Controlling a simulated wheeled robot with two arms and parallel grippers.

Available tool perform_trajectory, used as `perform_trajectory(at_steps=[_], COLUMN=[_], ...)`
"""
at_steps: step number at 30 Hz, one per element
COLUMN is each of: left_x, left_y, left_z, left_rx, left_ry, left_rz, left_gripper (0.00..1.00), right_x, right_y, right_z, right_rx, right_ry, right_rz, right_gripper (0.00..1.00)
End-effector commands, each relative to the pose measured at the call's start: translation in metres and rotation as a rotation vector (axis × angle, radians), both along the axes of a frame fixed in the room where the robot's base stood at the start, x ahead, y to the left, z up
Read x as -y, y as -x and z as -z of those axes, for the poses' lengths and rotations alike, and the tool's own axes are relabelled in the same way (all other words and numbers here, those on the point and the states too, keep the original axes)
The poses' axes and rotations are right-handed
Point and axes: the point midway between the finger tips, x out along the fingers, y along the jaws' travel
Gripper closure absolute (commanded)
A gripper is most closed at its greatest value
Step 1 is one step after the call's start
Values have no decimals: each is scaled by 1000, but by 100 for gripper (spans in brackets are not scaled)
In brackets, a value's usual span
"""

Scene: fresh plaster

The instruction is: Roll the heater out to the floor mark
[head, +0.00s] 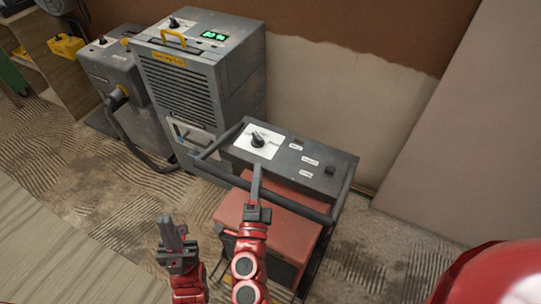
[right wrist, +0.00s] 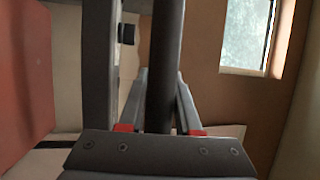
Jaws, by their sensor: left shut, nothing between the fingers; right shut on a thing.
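The heater (head: 292,240) has a red body and a dark grey top panel with a knob and several small labels. A dark tubular handle (head: 305,213) runs around its near side. My right gripper (head: 257,176) is shut on this handle. In the right wrist view the dark bar (right wrist: 165,60) runs between the two fingers (right wrist: 160,98), and a red panel (right wrist: 25,90) shows at the left. My left gripper (head: 173,228) is shut and empty, left of the heater and apart from it. I see no floor mark in either view.
A grey dehumidifier (head: 185,85) with a green display stands left of the heater, close to it. A grey machine with a hose (head: 118,75) stands beyond it. A wooden surface (head: 60,250) fills the lower left. Ridged floor (head: 365,260) is open at the right, below the wall.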

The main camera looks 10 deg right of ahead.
Motion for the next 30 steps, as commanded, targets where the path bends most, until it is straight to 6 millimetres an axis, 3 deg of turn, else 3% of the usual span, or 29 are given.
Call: perform_trajectory(at_steps=[3, 9, 23, 24, 28, 30], left_x=[0, 0, 0, 0, 0, 0], left_y=[0, 0, 0, 0, 0, 0], left_z=[-6, -9, -9, -9, -9, -9], left_rx=[0, 0, 0, 0, 0, 0], left_ry=[0, 0, 0, 0, 0, 0], left_rz=[0, 0, 0, 0, 0, 0], left_gripper=[100, 100, 100, 100, 100, 100], right_x=[-14, -23, -28, -28, -27, -27], right_y=[18, 34, 38, 38, 38, 38], right_z=[0, 1, 3, 3, 2, 1], right_rx=[-4, -3, -4, -5, -3, -2], right_ry=[1, 0, -1, -1, -1, -1], right_rz=[-8, -3, -7, -7, -4, -3], right_gripper=[100, 100, 100, 60, 38, 38])
